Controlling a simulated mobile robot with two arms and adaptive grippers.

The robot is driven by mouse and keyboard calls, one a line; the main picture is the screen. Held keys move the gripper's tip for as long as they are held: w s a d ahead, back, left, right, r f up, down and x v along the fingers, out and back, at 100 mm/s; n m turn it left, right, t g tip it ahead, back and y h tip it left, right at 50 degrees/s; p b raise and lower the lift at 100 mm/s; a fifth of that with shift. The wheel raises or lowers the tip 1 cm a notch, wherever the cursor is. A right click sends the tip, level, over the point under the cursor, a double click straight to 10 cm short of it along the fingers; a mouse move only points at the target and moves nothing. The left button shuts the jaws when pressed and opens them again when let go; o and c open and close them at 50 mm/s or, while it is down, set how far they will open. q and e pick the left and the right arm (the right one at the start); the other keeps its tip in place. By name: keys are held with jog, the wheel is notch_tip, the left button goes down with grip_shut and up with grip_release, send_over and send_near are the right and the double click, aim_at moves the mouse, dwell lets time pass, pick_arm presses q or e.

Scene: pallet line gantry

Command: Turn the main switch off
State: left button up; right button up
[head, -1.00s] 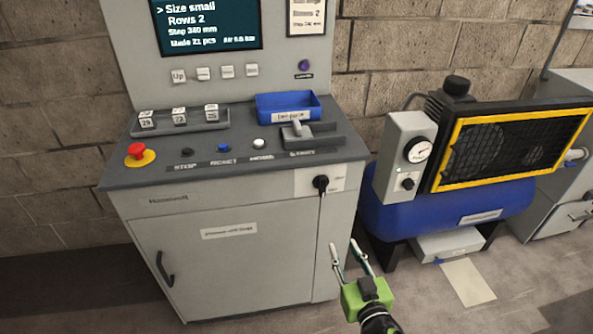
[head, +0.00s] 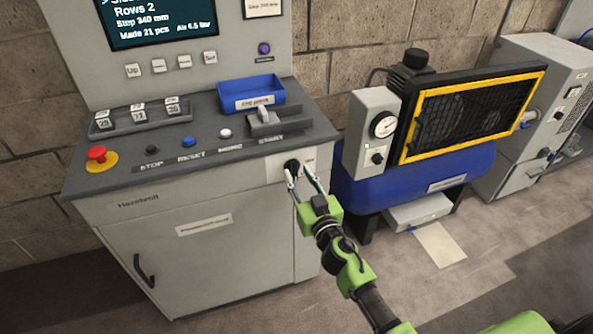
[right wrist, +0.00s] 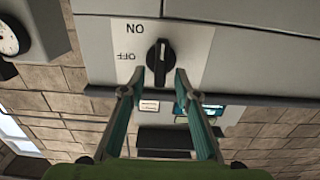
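The main switch is a black rotary knob (head: 292,167) on a pale plate at the right end of the console's front. In the right wrist view the knob (right wrist: 158,62) stands upright in the picture, with ON and OFF labels printed upside down beside it. My right gripper (head: 302,173) is at the switch, its fingers apart and empty. In the right wrist view the fingertips (right wrist: 154,80) are on either side of the knob's lower end; whether they touch it I cannot tell. My left gripper is not in view.
The grey console (head: 180,255) has a red emergency button (head: 97,154), a blue tray (head: 252,96) and a lever (head: 264,116) on top. A blue compressor (head: 400,185) with a gauge box (head: 372,130) stands close on the right.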

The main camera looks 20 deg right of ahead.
jog(key=shift+w+a, duration=0.1)
jog(key=shift+w, duration=1)
grip_shut()
